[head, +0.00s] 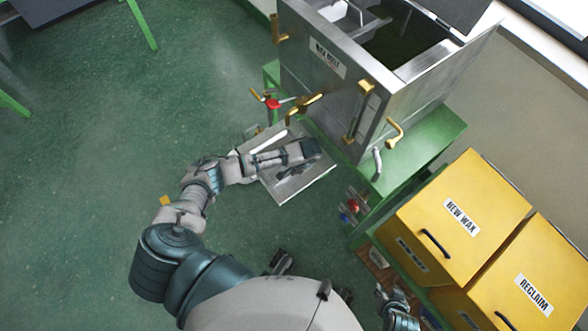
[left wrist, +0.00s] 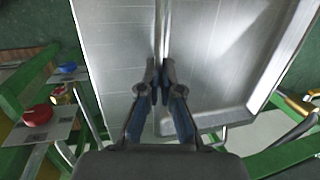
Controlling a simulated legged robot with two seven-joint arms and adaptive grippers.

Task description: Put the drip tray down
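The drip tray (head: 292,188) is a shallow silver metal tray below the front of the wax tank in the head view. In the left wrist view, its raised rim and flat floor (left wrist: 235,85) fill the upper right. My left gripper (head: 312,150) is over the tray in the head view. In the left wrist view, the left gripper's fingers (left wrist: 161,90) close together on the upright metal edge along the tray's side. Whether the tray rests on a support is hidden. Part of my right arm shows at the bottom right of the head view; its fingers are unclear.
The steel wax tank (head: 335,75) with brass levers stands on a green frame (head: 435,135). Yellow bins marked NEW WAX (head: 460,215) and RECLAIM (head: 535,290) are at right. Red (left wrist: 38,115) and blue (left wrist: 66,67) knobs sit left of the gripper. Green floor is open at left.

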